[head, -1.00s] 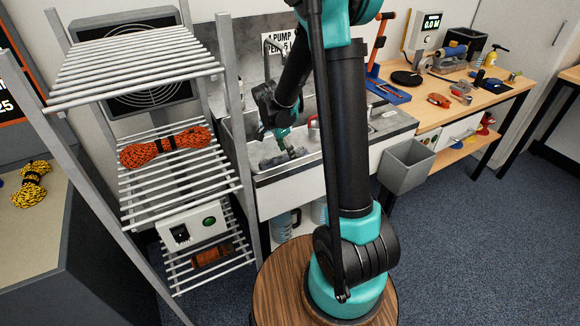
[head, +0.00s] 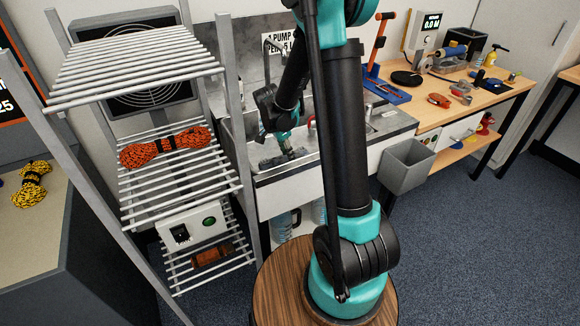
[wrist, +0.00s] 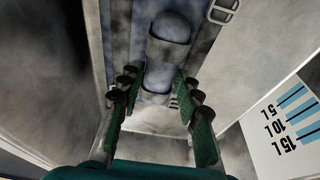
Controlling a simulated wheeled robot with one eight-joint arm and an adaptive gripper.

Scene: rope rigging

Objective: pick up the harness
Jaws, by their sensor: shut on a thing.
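The harness (head: 277,161) is a grey-blue webbing bundle low in the grey sink basin, partly hidden by my gripper in the head view. In the wrist view its padded, blue-grey strap (wrist: 168,42) runs between my fingers, with a metal buckle (wrist: 224,9) at the top right. My gripper (head: 286,146) reaches down into the basin from above. In the wrist view my gripper (wrist: 158,84) has its green-padded fingers on either side of the strap, shut on the harness. The rest of the harness is hidden or too small to make out.
The sink's walls (wrist: 265,62) rise close around my gripper, with a litre scale (wrist: 292,122) at right. A wire rack (head: 235,120) with an orange rope (head: 165,147) stands left. A grey bin (head: 406,165) hangs right of the sink, before a cluttered bench (head: 440,118).

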